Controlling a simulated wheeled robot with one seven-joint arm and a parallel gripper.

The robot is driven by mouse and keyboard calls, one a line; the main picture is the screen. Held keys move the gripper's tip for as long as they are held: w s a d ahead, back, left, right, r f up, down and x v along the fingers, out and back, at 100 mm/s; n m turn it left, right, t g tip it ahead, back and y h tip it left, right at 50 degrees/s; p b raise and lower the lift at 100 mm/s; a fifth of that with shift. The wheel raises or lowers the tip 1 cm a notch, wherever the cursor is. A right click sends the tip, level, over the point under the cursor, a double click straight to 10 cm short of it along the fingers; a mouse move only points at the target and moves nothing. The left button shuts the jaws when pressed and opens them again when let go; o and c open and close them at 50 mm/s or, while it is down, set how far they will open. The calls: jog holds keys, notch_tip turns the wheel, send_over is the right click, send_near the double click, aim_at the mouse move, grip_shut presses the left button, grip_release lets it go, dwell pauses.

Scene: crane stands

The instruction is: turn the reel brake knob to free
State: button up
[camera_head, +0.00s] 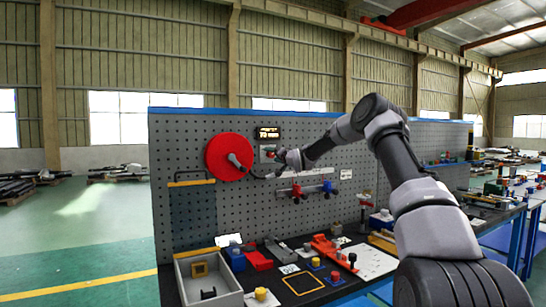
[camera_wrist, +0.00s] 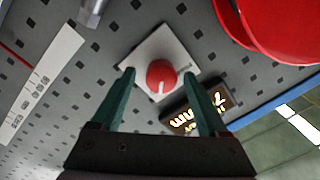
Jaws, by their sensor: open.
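The reel brake knob is a round red knob (camera_wrist: 161,76) with a white pointer line, on a pale square plate (camera_wrist: 182,54) on the pegboard. In the wrist view its line points down toward my palm. My gripper (camera_wrist: 159,76) is open, with one green finger on each side of the knob in the picture and visible space between. I cannot tell how far the fingertips are from the board. The red reel (camera_head: 230,157) hangs left of the knob in the head view; its edge shows in the wrist view (camera_wrist: 285,25).
A small lit display (camera_head: 268,132) sits close to the knob, beside one finger in the wrist view (camera_wrist: 200,108). A rail with red and blue clamps (camera_head: 308,190) is below. The bench holds a grey bin (camera_head: 207,286) and several small parts.

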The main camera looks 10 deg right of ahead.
grip_shut()
jog(key=shift+n, duration=0.4)
jog(key=n, duration=0.3)
jog(key=shift+a+n, duration=0.1)
jog(key=shift+n, duration=0.3)
jog(key=n, duration=0.4)
jog(key=shift+r, duration=0.1)
jog(key=n, duration=0.4)
jog(key=shift+a+n+h, duration=0.1)
jog(key=shift+n+h, duration=0.2)
jog(key=n, duration=0.4)
